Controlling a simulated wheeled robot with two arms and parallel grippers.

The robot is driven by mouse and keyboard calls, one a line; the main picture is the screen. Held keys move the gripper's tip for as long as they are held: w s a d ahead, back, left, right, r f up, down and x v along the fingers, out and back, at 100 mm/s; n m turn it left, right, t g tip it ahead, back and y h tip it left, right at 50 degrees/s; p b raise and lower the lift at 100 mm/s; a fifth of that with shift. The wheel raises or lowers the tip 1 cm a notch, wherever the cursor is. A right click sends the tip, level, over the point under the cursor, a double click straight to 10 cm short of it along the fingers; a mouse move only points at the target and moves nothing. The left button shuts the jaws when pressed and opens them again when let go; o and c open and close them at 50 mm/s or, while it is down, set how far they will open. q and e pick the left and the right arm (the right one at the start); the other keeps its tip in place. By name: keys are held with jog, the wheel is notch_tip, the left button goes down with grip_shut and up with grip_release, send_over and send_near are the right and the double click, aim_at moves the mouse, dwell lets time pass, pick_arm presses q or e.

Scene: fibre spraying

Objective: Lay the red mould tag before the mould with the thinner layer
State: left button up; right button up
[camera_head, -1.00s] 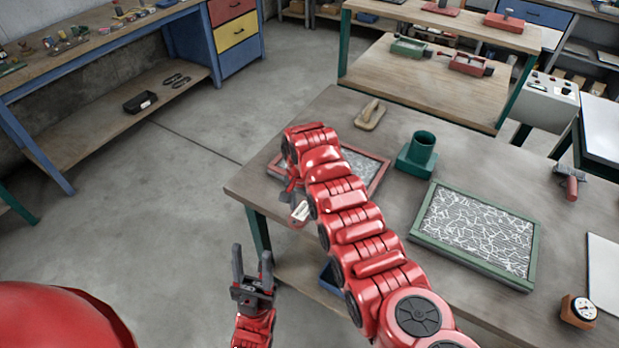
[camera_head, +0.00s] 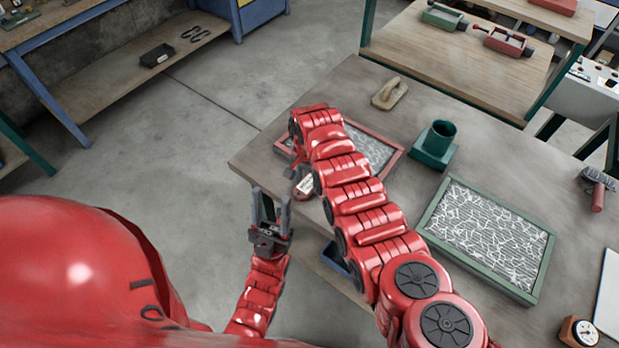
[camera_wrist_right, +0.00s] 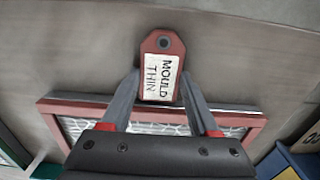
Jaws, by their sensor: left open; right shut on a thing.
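The red mould tag (camera_wrist_right: 160,44), lettered "MOULD THIN", is between the fingertips of my right gripper (camera_wrist_right: 160,88), which is shut on it. In the head view the tag (camera_head: 305,187) shows near the table's left edge, beside the red-framed mould (camera_head: 398,154). My right arm hides much of that mould; white fibres show in its uncovered part. The green-framed mould (camera_head: 487,237) lies further right, with white fibres spread across its grey bed. My left gripper (camera_head: 270,205) is open and empty, off the table's left edge.
A green holder (camera_head: 435,145) stands between the moulds. A wooden float (camera_head: 389,93) lies behind, a hammer-like tool (camera_head: 598,188) at right, and a dial gauge (camera_head: 578,331) at front right. The table strip left of the red mould (camera_head: 258,158) is bare.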

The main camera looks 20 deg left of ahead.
jog(key=shift+s+a+f, duration=0.1)
jog(key=shift+f, duration=0.15)
jog(key=o, duration=1.3)
jog(key=shift+w+d+f, duration=0.1)
jog(key=shift+w+d, duration=0.1)
jog(key=shift+w, duration=0.05)
jog(key=shift+o, duration=0.2)
jog(key=shift+s, duration=0.1)
jog(key=shift+a, duration=0.1)
jog(key=shift+r, duration=0.2)
